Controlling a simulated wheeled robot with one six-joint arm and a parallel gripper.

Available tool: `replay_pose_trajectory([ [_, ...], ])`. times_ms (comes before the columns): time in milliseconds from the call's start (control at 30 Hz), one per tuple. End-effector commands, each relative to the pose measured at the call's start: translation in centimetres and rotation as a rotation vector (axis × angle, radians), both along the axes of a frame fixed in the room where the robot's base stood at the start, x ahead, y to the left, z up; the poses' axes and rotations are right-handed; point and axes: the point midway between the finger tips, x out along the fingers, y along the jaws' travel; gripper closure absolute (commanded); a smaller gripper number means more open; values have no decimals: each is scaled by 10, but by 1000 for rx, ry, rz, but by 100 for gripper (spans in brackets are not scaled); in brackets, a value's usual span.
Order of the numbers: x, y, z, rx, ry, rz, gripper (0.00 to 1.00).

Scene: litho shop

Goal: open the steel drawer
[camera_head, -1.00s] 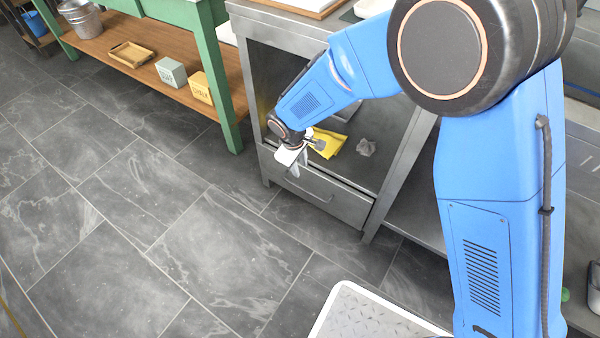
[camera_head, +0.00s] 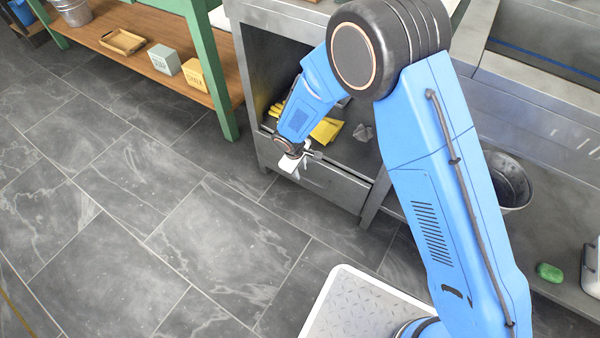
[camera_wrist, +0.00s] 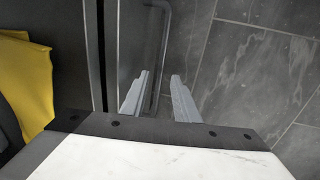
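The steel drawer (camera_head: 336,184) is the low grey front under the open shelf of a steel cabinet. It looks shut or nearly shut; a narrow dark gap runs along its top edge in the wrist view. Its bar handle (camera_wrist: 163,35) shows there, running down between my fingers in the picture. My gripper (camera_head: 295,172) is at the drawer front, pointing down; its white body hides part of the handle in the head view. In the wrist view my gripper (camera_wrist: 160,78) has its two fingers apart, one on each side of the bar. I cannot tell whether they touch it.
Yellow cloth (camera_head: 326,130) and a grey crumpled piece (camera_head: 363,132) lie on the shelf above the drawer. A green-legged bench (camera_head: 215,75) stands to the left. A metal bucket (camera_head: 507,180) and a green lump (camera_head: 549,272) are on the right. Tiled floor before the drawer is clear.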

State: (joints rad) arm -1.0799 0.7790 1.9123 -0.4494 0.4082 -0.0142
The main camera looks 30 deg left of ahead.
Motion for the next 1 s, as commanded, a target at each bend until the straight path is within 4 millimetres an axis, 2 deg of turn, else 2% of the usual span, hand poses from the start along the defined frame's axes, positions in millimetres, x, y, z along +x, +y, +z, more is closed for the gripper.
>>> replay_pose_trajectory([
  [33,1,0,-8,-2,1,0,72],
  [233,5,-1,-24,-1,0,-1,72],
  [600,6,0,-28,0,0,-1,72],
  [633,6,0,-28,0,0,-1,77],
  [733,6,0,-28,0,0,-1,100],
  [1000,4,0,-28,0,0,0,100],
])
